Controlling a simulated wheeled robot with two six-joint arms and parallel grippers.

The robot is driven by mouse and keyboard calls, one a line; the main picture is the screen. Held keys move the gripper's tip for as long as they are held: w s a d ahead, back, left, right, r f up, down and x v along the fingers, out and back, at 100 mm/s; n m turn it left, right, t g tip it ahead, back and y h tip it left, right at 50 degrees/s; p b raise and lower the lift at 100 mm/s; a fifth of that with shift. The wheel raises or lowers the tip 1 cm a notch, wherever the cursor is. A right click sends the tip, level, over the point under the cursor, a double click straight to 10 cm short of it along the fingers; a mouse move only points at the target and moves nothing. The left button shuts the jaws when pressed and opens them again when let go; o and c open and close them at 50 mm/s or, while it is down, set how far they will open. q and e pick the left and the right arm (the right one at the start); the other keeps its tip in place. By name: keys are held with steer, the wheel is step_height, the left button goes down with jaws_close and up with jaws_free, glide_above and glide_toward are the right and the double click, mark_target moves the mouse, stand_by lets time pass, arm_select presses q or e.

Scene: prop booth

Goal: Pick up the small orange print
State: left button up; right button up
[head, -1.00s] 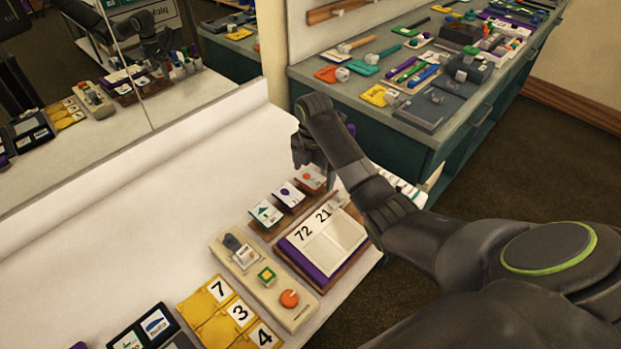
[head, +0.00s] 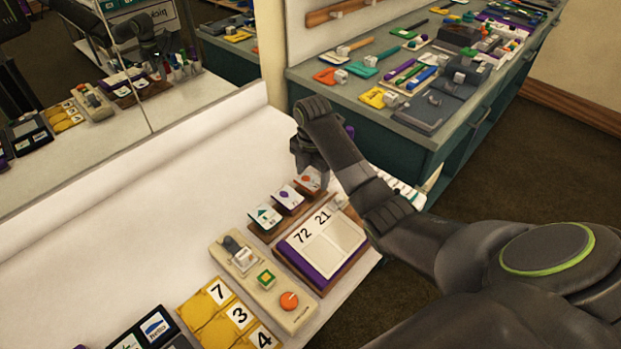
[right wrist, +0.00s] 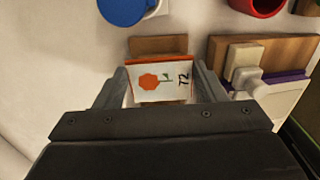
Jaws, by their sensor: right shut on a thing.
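The small orange print, a white card with an orange shape and the number 72, shows between my right fingers in the right wrist view (right wrist: 150,84). In the head view the print (head: 311,181) is at the far end of a row of three small prints, partly hidden by my right gripper (head: 313,166). That gripper also shows in the right wrist view (right wrist: 163,86), with one finger at each side edge of the card, shut on it. The print still appears at its brown stand (right wrist: 158,46); I cannot tell whether it is lifted. My left gripper is not in view.
A purple print (head: 287,197) and a green print (head: 264,217) stand in the same row. A purple-edged board marked 72 and 21 (head: 330,243) lies beside them. A control panel (head: 262,281) is nearer. The white table behind the row is clear up to the mirror.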

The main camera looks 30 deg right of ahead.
mark_target(312, 179)
steer(key=shift+r+b, duration=0.1)
steer(key=shift+b, duration=0.3)
step_height(312, 179, up, 4)
steer(key=shift+f, duration=0.2)
step_height(312, 179, up, 7)
steer(key=p, duration=0.7)
steer(key=shift+a+f, duration=0.15)
